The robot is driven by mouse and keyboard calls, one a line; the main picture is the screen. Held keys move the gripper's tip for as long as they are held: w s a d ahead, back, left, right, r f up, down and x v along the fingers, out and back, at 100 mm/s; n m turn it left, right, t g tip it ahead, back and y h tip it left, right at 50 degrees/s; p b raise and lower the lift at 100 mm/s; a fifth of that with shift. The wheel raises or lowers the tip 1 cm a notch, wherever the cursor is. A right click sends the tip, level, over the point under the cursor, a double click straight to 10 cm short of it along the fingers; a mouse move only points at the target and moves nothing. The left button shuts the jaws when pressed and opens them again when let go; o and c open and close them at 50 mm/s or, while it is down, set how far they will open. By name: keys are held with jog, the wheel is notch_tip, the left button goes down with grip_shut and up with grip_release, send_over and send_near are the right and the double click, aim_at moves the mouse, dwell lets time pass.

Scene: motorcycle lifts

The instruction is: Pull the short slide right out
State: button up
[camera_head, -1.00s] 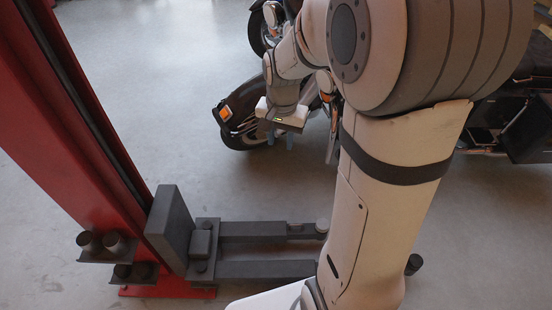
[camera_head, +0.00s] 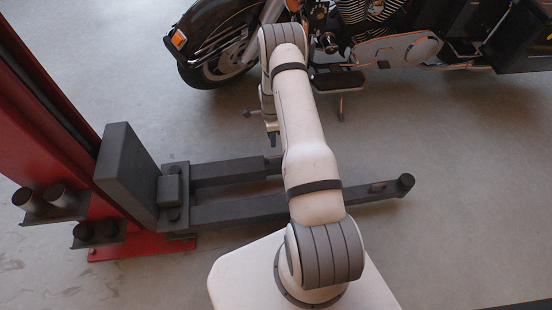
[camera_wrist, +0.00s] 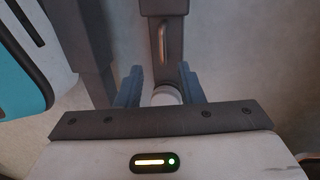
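The lift's far arm (camera_head: 225,173) reaches right from the red post, with a narrower slide (camera_head: 272,164) at its outer end, partly hidden behind my arm. I take it for the short slide; it also shows in the wrist view (camera_wrist: 168,75). My gripper (camera_head: 271,137) is above this slide. In the wrist view my gripper (camera_wrist: 161,90) has its blue fingers apart, one on each side of the pad's end. I see no firm contact, and the fingertip height is unclear.
The lift's near arm (camera_head: 240,208) runs roughly parallel, ending in a dark pad (camera_head: 406,181). The red post (camera_head: 40,130) and a dark upright plate (camera_head: 128,175) stand left. A motorcycle (camera_head: 380,45) stands behind. Floor to the right is open.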

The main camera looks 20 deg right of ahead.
aim_at(274, 158)
jog(key=f+b, duration=0.1)
jog(key=f, duration=0.2)
jog(key=s+f, duration=0.1)
jog(key=f, duration=0.2)
jog(key=f+b, duration=0.1)
jog(key=f, duration=0.2)
jog(key=shift+s+a+f+b, duration=0.1)
jog(key=shift+s+f+b, duration=0.1)
jog(key=shift+s+b, duration=0.15)
grip_shut()
jog(key=shift+s, duration=0.1)
